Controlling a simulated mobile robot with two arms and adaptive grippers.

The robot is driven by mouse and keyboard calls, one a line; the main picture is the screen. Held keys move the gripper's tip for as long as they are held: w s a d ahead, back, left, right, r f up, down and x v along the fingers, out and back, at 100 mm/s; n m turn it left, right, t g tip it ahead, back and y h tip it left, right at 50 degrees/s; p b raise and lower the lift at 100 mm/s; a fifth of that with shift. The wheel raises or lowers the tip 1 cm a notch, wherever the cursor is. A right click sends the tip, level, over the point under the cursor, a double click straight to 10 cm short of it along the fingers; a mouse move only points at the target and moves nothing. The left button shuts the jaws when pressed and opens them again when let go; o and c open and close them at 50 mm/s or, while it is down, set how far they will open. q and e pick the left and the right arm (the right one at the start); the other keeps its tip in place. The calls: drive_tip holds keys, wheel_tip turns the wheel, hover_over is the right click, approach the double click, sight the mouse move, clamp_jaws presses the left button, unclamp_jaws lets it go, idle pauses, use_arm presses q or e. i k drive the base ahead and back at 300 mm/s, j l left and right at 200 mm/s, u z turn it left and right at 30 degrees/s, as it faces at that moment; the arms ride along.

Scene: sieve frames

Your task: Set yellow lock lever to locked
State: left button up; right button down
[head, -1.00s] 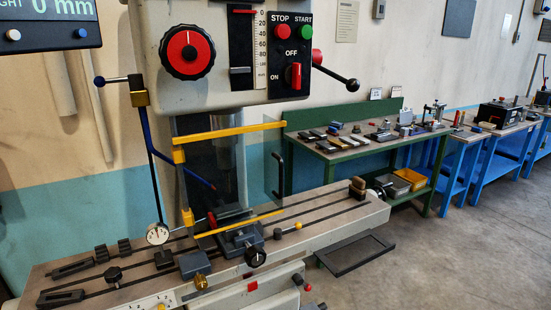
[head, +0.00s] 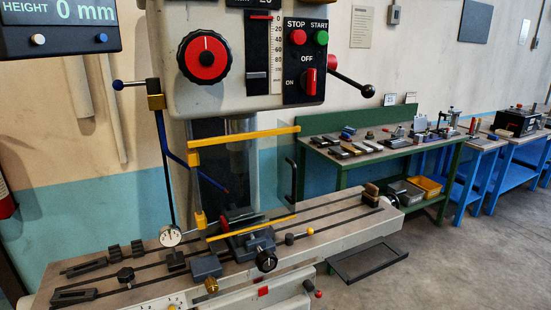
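The mill's long grey work table (head: 345,222) crosses the lower middle of the head view. A small yellow-ended piece (head: 290,239) sits at its front slot, right of the vise; it may be the yellow lock lever, but its setting is too small to tell. A yellow-framed clear guard (head: 243,178) stands over the dark vise (head: 249,238). A black crank knob (head: 266,260) is at the vise's front, and a brass knob (head: 211,285) is on a dark block. Neither of my grippers is in view.
The machine head carries a red dial (head: 204,57), a switch panel (head: 306,59) and a black-knobbed lever (head: 360,81). A dial gauge (head: 171,236) stands at left. A green bench (head: 375,155) with tools is behind right. The floor (head: 440,265) at right is clear.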

sight(289, 236)
drive_tip(key=i+u, duration=0.25)
drive_tip(key=u, duration=0.25)
drive_tip(key=i+u, duration=0.25)
drive_tip(key=u, duration=0.25)
